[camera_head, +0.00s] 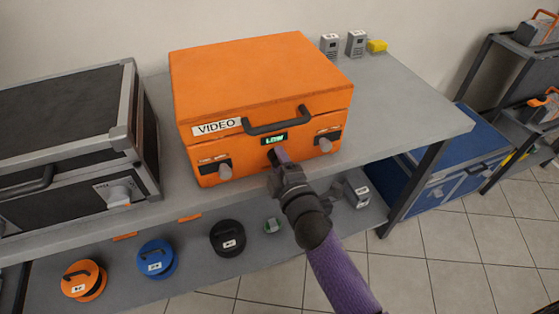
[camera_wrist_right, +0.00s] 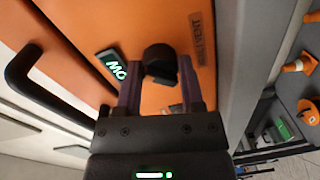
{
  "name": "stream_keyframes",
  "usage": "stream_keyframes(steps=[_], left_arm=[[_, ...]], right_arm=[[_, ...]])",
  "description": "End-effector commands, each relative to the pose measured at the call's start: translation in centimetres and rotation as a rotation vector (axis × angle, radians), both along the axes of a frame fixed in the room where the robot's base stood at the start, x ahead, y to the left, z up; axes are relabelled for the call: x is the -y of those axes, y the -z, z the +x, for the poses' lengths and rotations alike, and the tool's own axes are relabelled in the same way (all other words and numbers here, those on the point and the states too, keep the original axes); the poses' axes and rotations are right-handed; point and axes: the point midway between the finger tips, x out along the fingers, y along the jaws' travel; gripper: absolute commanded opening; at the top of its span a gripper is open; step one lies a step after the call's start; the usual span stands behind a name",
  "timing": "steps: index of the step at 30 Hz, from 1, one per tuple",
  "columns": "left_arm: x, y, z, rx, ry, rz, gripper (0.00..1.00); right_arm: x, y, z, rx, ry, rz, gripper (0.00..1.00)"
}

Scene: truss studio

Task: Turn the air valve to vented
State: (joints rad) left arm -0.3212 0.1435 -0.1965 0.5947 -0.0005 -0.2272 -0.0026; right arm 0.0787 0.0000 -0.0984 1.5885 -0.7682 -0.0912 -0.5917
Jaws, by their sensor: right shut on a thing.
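An orange case (camera_head: 255,85) labelled VIDEO stands on the grey bench with a black handle on its front. A small display (camera_head: 274,139) there glows green and reads LOW. My right gripper (camera_head: 281,157) is at the case front, just below the display. In the wrist view, my right gripper (camera_wrist_right: 160,85) is shut on a dark round knob (camera_wrist_right: 158,58) with a finger on either side. A small label (camera_wrist_right: 203,40) beside it is too unclear to read. My left gripper is out of view.
A black case (camera_head: 65,125) with metal edges stands to the left. Two small grey boxes (camera_head: 355,43) and a yellow block (camera_head: 377,46) are behind the orange case. Several cable reels, one blue (camera_head: 155,258), lie on the lower shelf. The bench top (camera_head: 425,110) is clear at right.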

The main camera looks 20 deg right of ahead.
Motion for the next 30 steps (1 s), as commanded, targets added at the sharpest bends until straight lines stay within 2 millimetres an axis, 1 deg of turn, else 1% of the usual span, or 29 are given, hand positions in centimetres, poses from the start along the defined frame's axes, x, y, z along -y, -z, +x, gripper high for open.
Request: stream_keyframes(steps=[9, 10, 11, 12, 14, 15, 22, 24, 26, 29, 30], left_arm=[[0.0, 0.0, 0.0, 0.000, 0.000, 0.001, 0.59], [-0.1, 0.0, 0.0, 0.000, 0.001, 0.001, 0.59], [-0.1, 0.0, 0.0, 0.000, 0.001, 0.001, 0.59], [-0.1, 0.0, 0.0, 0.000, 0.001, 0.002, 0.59], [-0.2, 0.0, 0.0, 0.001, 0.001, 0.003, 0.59], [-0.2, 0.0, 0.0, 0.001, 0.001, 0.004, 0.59], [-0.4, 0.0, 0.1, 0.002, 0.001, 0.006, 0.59], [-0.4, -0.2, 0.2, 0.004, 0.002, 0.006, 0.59], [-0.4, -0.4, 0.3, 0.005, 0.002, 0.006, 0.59], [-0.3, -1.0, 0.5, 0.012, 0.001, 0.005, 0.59], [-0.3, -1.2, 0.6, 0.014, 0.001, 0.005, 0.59]], right_arm=[[0.0, 0.0, 0.0, 0.001, 0.000, 0.003, 0.00], [0.0, 0.0, 0.0, 0.001, 0.000, 0.003, 0.53], [0.0, 0.0, 0.0, 0.001, 0.000, 0.003, 0.60], [0.0, 0.0, 0.0, 0.001, 0.000, 0.003, 0.68], [0.0, 0.0, 0.0, 0.000, 0.000, 0.002, 0.81], [0.0, 0.0, 0.0, 0.000, 0.000, 0.002, 0.83], [0.0, 0.0, 0.0, 0.000, 0.000, 0.001, 0.83], [0.0, -0.1, -0.4, 0.000, 0.000, 0.001, 0.83], [0.0, -0.1, -1.1, -0.001, 0.000, 0.002, 0.83], [0.1, -0.4, -3.2, -0.002, 0.001, 0.002, 0.83], [0.1, -0.4, -4.2, -0.003, 0.000, 0.002, 0.83]])
